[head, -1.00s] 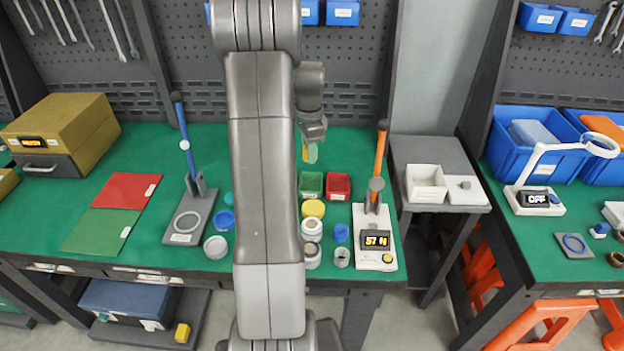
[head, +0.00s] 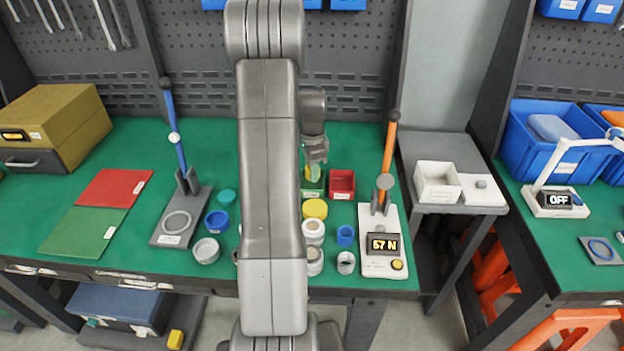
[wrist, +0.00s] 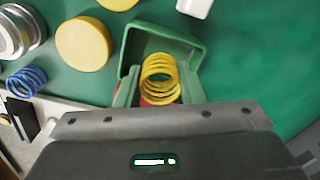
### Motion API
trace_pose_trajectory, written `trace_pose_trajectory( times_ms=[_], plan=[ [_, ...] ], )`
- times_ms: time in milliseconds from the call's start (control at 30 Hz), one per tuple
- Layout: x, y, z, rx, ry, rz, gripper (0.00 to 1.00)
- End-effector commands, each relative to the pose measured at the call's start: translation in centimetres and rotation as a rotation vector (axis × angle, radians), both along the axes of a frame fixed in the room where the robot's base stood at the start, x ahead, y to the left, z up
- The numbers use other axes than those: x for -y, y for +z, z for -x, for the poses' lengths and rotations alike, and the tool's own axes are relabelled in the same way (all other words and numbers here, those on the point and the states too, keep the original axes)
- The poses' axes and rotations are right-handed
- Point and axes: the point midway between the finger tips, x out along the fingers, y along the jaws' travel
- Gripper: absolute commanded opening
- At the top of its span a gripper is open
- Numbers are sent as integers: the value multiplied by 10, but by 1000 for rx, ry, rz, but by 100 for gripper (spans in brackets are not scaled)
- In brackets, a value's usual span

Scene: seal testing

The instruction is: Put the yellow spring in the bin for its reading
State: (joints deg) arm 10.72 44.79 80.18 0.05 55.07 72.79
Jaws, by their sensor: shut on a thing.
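My gripper (wrist: 158,90) is shut on the yellow spring (wrist: 160,72), which sits between the two pale green fingers. In the wrist view the spring overlaps the open green bin (wrist: 185,42); I cannot tell whether its end is below the rim. In the head view my gripper (head: 314,166) is at the green bin (head: 313,193) and partly covers it. The red bin (head: 342,184) stands just right of it. The press with the orange lever (head: 390,150) has a display (head: 382,244) that seems to read 57 N.
Yellow-lidded and white jars (head: 315,209) and a blue spring (head: 346,235) stand in front of the bins. A press with a blue lever (head: 175,130) stands left, beside red and green mats (head: 113,188). A white box (head: 437,184) is on the side table.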

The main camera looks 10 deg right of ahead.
Motion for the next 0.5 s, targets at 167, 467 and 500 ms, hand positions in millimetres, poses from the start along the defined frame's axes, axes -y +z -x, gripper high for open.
trace_pose_trajectory(
  times_ms=[167, 467, 500],
  plan=[
    [0, -15, 1, -2, 0, -1, 10],
    [0, -40, 0, 1, 0, 0, 10],
    [0, -40, 0, 1, 0, 0, 10]
  ],
)
